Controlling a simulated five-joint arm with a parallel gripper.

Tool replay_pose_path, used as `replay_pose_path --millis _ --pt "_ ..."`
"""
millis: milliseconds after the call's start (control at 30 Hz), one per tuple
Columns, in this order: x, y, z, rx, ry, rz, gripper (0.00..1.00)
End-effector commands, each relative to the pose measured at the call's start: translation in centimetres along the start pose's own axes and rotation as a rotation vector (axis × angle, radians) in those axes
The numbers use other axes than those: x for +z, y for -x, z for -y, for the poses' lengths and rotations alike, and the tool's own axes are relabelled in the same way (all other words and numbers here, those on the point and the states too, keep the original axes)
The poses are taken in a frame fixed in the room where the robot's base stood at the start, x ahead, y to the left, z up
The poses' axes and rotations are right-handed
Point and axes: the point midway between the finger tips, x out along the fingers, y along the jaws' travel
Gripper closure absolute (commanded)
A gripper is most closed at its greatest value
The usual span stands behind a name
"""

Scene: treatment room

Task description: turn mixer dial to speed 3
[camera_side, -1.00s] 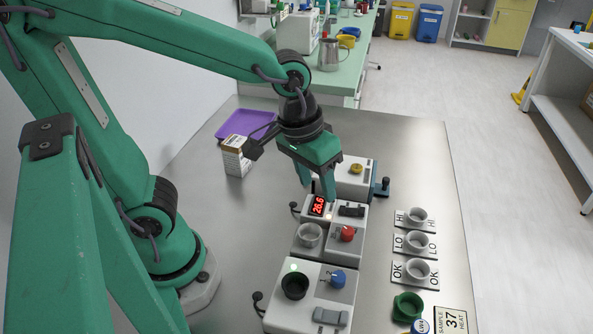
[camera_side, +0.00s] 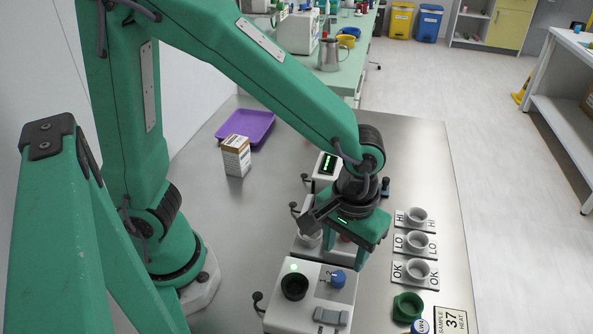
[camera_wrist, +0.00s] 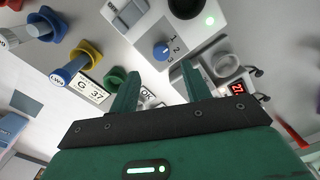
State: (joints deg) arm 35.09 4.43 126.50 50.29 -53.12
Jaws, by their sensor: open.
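The mixer (camera_side: 312,271) is a pale box at the front of the bench, with a dark round cup (camera_side: 294,286), a lit green lamp and a grey rocker switch. Its blue dial (camera_side: 337,279) also shows in the wrist view (camera_wrist: 161,52), beside the printed numbers 1, 2 and 3. I cannot tell which number the dial points to. My gripper (camera_side: 343,252) is open and empty, just behind the dial and above the bench devices. In the wrist view my fingertips (camera_wrist: 160,72) lie below the dial and apart from it.
A device with a pale cup and red display (camera_wrist: 238,88) is partly hidden under my gripper. Label plates with white cups (camera_side: 416,270) and a green cup (camera_side: 408,306) stand at right.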

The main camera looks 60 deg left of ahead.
Motion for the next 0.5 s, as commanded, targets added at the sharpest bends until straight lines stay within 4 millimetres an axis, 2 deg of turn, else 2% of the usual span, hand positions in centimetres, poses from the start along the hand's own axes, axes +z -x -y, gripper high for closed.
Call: replay_pose_path --millis 233,500 --pt "0.0 -1.9 0.1 -0.004 0.0 0.003 0.52" --pt "0.0 -5.1 0.2 -0.004 0.0 0.003 0.52"
